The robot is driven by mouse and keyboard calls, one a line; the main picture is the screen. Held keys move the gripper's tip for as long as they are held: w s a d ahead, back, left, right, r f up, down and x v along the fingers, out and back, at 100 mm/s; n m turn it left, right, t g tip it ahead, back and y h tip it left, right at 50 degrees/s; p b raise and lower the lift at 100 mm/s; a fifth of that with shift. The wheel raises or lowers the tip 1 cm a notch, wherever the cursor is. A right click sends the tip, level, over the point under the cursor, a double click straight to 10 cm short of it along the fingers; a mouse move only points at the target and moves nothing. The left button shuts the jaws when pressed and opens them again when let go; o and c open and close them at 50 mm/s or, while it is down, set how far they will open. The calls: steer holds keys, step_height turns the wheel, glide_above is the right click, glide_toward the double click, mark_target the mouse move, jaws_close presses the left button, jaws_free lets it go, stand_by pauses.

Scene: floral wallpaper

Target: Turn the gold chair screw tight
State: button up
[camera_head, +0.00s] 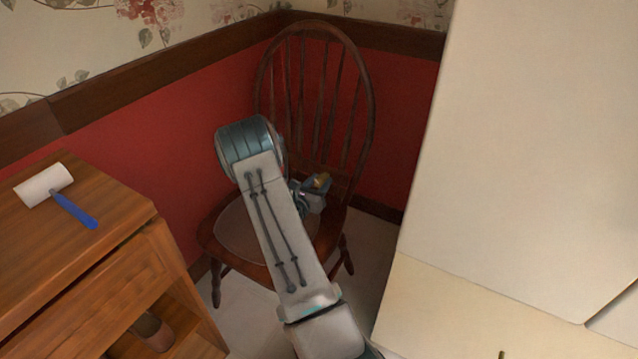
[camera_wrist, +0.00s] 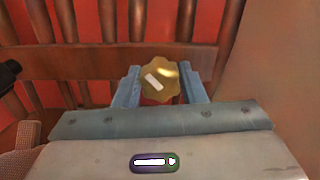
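The gold chair screw (camera_wrist: 160,83) has a scalloped, knob-like head and sits at the dark wooden chair (camera_head: 317,27). In the wrist view its head lies between the two blue-grey fingers of my gripper (camera_wrist: 160,88). Both fingertips appear to meet its opposite edges, with no clear gap. In the head view a small gold patch of the screw (camera_head: 321,181) shows at the tips of my gripper (camera_head: 316,186), above the seat and in front of the back spindles. The screw's shaft is hidden, so how deep it sits cannot be seen.
A wooden cabinet (camera_head: 110,255) stands at the left, with a lint roller (camera_head: 45,185) with a blue handle on top. A large cream cabinet (camera_head: 520,150) stands close on the right. The red wall (camera_head: 140,140) is behind the chair.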

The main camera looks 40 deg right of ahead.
steer(key=shift+f+m, duration=0.1)
steer(key=shift+m, duration=0.2)
steer(key=m+b, duration=0.2)
steer(key=shift+m, duration=0.3)
steer(key=shift+s+m+b, duration=0.15)
steer(key=shift+m+b, duration=1.35)
steer(key=shift+m, duration=0.8)
steer(key=o, duration=1)
steer(key=p+v, duration=0.2)
steer(key=v, duration=1.2)
steer(key=shift+d+p, duration=0.1)
steer(key=shift+p, duration=0.25)
